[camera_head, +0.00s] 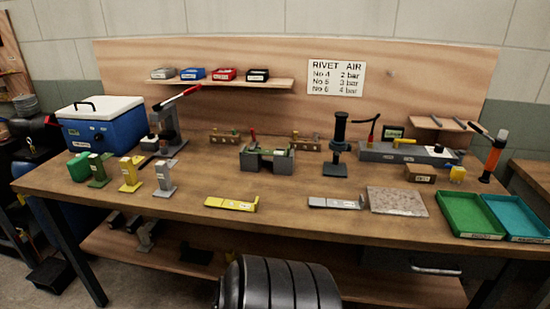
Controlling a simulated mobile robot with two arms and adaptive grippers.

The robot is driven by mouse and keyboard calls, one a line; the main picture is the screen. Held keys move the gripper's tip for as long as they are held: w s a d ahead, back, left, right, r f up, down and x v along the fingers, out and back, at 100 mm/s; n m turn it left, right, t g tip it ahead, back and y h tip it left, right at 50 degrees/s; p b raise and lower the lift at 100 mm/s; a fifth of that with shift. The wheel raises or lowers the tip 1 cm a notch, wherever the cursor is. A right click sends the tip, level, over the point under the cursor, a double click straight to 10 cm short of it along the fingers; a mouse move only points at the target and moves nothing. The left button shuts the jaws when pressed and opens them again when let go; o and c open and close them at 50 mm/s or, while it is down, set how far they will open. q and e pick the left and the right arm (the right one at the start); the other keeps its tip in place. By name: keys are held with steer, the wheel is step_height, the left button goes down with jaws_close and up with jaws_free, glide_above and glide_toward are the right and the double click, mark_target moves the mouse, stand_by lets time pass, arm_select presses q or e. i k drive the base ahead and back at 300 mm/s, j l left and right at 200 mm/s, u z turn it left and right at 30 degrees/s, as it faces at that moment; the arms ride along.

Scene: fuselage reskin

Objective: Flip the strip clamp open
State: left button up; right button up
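I cannot tell for sure which device is the strip clamp. A long grey bench fixture (405,152) at the right back of the workbench carries a black lever with a red part (373,129), which stands raised at its left end, and a yellow piece on top. A grey two-block fixture (267,158) with a green bridge and a small upright red handle (253,134) sits at the bench's middle. Whether either clamp is open or shut is too small to tell. Neither of my grippers is in view.
The wooden workbench (285,205) holds a blue cooler (100,128), a lever press (168,125), a black upright tool (338,145), yellow (230,204) and grey (335,203) strips, a speckled plate (396,201), and green (470,213) and teal (515,217) trays.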

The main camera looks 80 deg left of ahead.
mark_target(253, 146)
steer(key=l+u, duration=0.1)
steer(key=u, duration=2.4)
steer(key=j, duration=0.1)
